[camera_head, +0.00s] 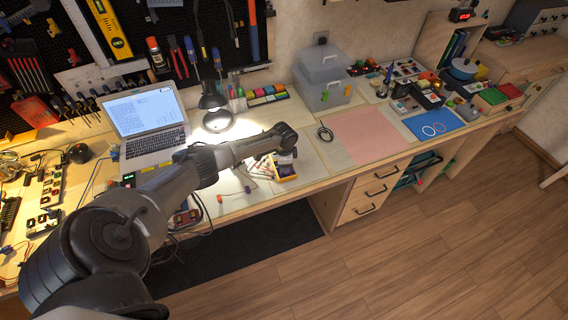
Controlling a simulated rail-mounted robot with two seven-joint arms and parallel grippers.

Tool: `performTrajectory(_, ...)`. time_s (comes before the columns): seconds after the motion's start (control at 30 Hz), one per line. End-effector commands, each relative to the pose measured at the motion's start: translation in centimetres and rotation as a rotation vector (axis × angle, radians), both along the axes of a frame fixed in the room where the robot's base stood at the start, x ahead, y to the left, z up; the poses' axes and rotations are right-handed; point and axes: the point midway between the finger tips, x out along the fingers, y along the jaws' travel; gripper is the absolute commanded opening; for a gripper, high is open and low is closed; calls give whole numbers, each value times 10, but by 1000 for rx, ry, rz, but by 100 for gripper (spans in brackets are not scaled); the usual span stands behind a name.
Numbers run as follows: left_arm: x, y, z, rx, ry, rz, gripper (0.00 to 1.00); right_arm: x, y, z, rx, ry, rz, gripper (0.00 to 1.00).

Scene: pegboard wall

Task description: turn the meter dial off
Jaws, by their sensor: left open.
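A small yellow-edged device that looks like the meter (284,177) lies on the workbench near its front edge, in the head view's middle. My left arm comes in from the lower left and reaches over the bench. My left gripper (287,158) points down just above the meter, open, and covers part of it. The dial is hidden or too small to make out, so its setting cannot be told. Whether the fingers touch the meter cannot be told. My right gripper is out of view.
Thin wires lie on the bench left of the meter. A lit desk lamp (215,100) and an open laptop (148,125) stand behind my arm. A pink mat (368,136), a blue mat (432,124) and a grey bin (323,85) are to the right.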

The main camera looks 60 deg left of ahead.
Motion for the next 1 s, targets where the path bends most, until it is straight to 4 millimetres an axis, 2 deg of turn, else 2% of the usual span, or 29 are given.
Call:
performTrajectory(0.17, 0, 0, 8, 1, -1, -1, 53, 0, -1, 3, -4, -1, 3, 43)
performTrajectory(0.7, -1, -2, 105, 1, -2, -1, 53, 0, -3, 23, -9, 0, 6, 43)
performTrajectory(1.0, -1, -3, 134, 0, -1, 0, 53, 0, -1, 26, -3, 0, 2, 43)
